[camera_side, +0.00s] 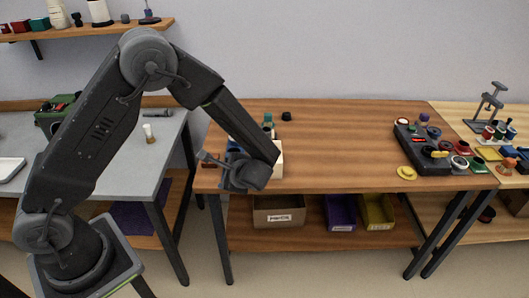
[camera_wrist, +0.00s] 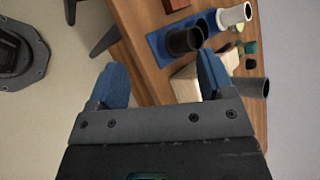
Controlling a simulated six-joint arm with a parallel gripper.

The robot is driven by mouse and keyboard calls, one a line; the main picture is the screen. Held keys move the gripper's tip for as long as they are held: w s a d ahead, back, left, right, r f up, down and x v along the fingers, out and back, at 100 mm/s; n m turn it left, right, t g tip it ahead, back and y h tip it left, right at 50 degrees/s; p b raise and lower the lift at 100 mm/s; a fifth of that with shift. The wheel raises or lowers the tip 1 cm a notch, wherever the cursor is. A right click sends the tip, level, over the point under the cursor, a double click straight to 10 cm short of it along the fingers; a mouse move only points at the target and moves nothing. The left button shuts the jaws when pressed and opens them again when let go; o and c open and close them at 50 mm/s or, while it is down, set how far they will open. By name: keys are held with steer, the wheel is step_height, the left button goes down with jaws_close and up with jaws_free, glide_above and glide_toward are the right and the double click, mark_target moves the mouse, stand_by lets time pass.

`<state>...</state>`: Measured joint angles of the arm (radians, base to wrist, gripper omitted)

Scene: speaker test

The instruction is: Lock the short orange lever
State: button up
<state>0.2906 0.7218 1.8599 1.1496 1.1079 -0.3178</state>
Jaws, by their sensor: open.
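My gripper (camera_wrist: 162,60) is open and empty, its two blue fingers spread wide in the wrist view. In the side view it is over the left front part of the wooden table, largely hidden by my own wrist. I cannot clearly make out a short orange lever. In the side view a dark box (camera_side: 408,146) with small red and yellow parts on top stands at the table's right end, far from my gripper. A small orange piece (camera_side: 507,166) sits on the further right table; whether it is a lever I cannot tell.
The wrist view shows a blue tray (camera_wrist: 157,44) with a black cup (camera_wrist: 185,41), a pale block (camera_wrist: 186,83) and a grey cup (camera_wrist: 250,87) near my fingers. The wooden table's middle (camera_side: 340,150) is clear. A yellow disc (camera_side: 406,173) lies before the dark box.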

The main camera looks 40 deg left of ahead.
steer(key=w+d+f+m+t+h, duration=0.1)
steer(key=d+m+t, duration=0.3)
steer(key=m+t, duration=0.45)
steer(key=w+d+f+m+t+h, duration=0.1)
steer(key=d+m+t, duration=0.3)
steer(key=m, duration=0.8)
steer(key=shift+t, duration=0.45)
steer(key=x, duration=0.9)
steer(key=a+x, duration=0.1)
steer(key=x, duration=0.4)
steer(key=shift+s+r, duration=0.2)
steer(key=shift+s, duration=0.1)
steer(key=shift+c, duration=0.2)
steer(key=c, duration=0.9)
steer(key=shift+o, duration=0.2)
steer(key=o, duration=0.9)
